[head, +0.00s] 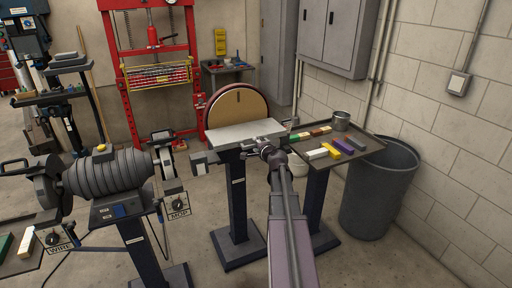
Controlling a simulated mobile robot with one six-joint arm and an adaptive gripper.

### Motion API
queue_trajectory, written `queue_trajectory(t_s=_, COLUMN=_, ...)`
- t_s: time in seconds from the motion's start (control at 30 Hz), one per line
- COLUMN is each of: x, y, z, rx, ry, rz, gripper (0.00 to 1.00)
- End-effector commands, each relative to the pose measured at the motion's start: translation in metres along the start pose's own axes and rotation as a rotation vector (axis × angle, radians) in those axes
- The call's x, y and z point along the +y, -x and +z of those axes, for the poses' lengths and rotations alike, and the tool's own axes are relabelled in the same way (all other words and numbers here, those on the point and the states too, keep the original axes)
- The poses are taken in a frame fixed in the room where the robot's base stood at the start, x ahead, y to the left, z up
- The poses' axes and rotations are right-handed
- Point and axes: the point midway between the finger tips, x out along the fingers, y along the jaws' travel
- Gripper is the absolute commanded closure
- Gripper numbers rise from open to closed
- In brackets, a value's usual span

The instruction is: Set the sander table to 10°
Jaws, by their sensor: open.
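The disc sander has a round tan disc (240,108) in a dark reddish guard. Its light grey sander table (238,134) juts out in front of the disc on a dark pedestal. The table's tilt angle and any scale are too small to read. My arm reaches up from the bottom middle. My gripper (279,139) is at the table's right end, close to the small fittings there. I cannot tell whether it touches them. The gripper is small in view and its fingers are open; nothing shows held between them.
A stand tray (373,148) with several coloured bars and a grey tin (341,120) is right of my gripper. A grey bin (380,187) stands by the block wall. A buffing machine (110,175) is at left. A red press (154,75) stands behind.

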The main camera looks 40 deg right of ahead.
Motion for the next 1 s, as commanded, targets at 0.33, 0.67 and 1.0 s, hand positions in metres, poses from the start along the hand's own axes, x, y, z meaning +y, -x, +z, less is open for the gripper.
queue_trajectory(t_s=0.33, x=0.000, y=-0.001, z=0.000, rx=0.000, ry=0.000, rz=0.000, gripper=0.61)
queue_trajectory(t_s=0.67, x=0.000, y=-0.001, z=0.000, rx=0.000, ry=0.000, rz=0.000, gripper=1.00)
queue_trajectory(t_s=1.0, x=0.018, y=-0.006, z=0.000, rx=0.000, ry=0.001, rz=0.000, gripper=1.00)
